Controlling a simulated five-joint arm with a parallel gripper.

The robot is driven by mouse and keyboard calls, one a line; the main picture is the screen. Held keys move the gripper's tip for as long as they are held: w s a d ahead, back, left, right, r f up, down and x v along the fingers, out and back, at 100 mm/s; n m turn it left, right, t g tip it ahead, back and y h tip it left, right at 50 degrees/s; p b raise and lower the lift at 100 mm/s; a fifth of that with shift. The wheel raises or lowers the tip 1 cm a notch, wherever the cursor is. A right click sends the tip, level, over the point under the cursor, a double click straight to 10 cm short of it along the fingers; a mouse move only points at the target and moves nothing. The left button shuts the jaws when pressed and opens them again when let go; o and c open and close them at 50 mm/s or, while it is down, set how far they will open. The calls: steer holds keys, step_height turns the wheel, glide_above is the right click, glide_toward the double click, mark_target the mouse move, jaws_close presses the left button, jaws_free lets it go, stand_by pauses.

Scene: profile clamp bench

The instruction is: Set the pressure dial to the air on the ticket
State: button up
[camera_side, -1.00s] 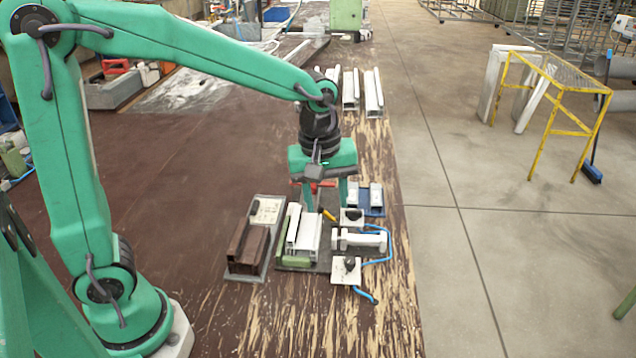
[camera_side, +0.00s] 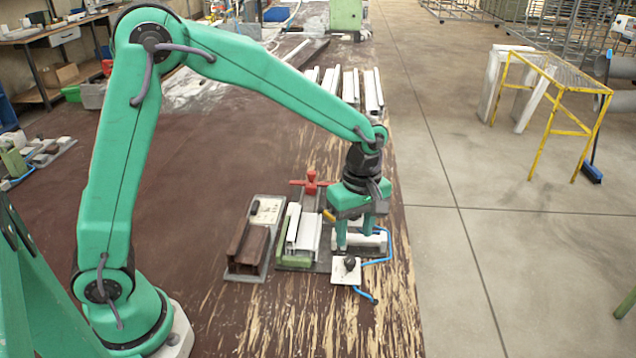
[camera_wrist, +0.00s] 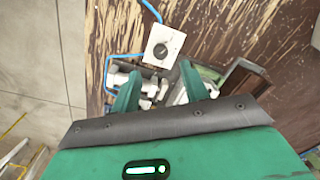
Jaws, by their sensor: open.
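A white square plate with a round black dial knob (camera_side: 350,263) sits at the near end of the clamp fixture. The same knob shows in the wrist view (camera_wrist: 160,51), with small marks around it that are too small to read. My gripper (camera_side: 356,241) is open and empty, pointing down over the white cylinder just behind this plate. In the wrist view its fingers (camera_wrist: 160,76) are apart, with the dial beyond them, not between them. A pale card (camera_side: 267,210), perhaps the ticket, lies on the grey board at left; its writing is unreadable.
A white clamp cylinder (camera_side: 375,242) and blue hose (camera_side: 376,262) lie beside the dial. A red handle (camera_side: 311,182) stands behind. White profiles (camera_side: 306,232) and a brown profile (camera_side: 247,247) lie to the left. The near bench top is clear.

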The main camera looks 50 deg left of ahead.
mark_target(351, 260)
steer(key=shift+s+f, duration=0.15)
steer(key=shift+f, duration=3.25)
jaws_close()
steer(key=shift+m, duration=0.4)
steer(key=m, duration=1.1)
steer(key=shift+d, duration=0.1)
jaws_free()
